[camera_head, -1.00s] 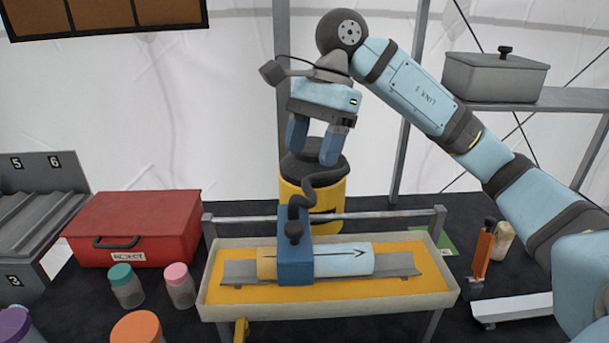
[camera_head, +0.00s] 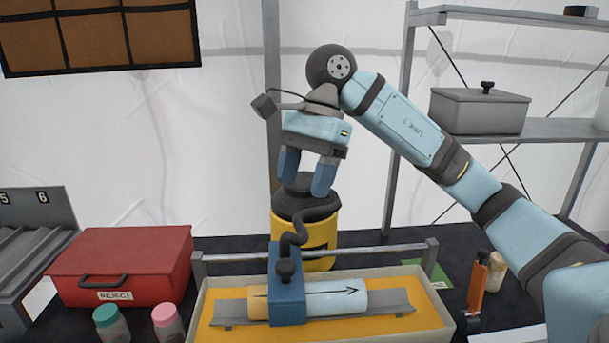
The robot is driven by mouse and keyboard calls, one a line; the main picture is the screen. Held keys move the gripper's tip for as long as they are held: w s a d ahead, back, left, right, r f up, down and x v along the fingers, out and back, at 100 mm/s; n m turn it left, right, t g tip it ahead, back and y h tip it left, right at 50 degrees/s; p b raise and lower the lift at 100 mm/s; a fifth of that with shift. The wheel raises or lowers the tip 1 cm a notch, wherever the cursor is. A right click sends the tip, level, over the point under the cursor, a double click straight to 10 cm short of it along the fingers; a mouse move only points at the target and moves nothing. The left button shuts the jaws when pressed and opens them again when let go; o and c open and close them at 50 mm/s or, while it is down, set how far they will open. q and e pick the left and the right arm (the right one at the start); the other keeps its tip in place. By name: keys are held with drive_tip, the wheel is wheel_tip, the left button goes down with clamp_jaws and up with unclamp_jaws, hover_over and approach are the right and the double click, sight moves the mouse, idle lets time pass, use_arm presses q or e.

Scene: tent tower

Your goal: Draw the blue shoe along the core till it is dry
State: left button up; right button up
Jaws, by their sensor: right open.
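The blue shoe (camera_head: 287,300) is a blue block with a dark knob and a curved dark handle on top. It straddles the core (camera_head: 338,298), near the core's left end. The core is a cylinder lying in a grey cradle (camera_head: 393,302). It is tan left of the shoe and pale blue right of it, with a black arrow pointing right. The shoe hides the part between. My right gripper (camera_head: 303,184) is open and empty, fingers pointing down, above the shoe and apart from its handle. My left gripper is out of view.
The cradle sits in a pale tray (camera_head: 440,312) with an orange floor; a grey rail (camera_head: 375,251) runs behind. A yellow-and-black canister (camera_head: 318,238) stands behind the shoe. A red REJECT box (camera_head: 122,262) and jars (camera_head: 167,322) are left; an orange-handled tool (camera_head: 477,288) is right.

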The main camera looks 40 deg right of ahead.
sight(286, 264)
idle(0.4)
drive_tip(key=a+f+m, duration=0.1)
drive_tip(key=f+m, duration=0.3)
drive_tip(key=m, duration=0.8)
drive_tip(key=s+a+f+m+p, duration=0.1)
drive_tip(key=f+m, duration=0.3)
drive_tip(key=m, duration=0.8)
drive_tip(key=a+f+m, duration=0.2)
drive_tip(key=f+m, duration=0.2)
drive_tip(key=m, duration=0.8)
drive_tip(key=shift+s+a+f+p, duration=0.3)
drive_tip(key=shift+f, duration=0.1)
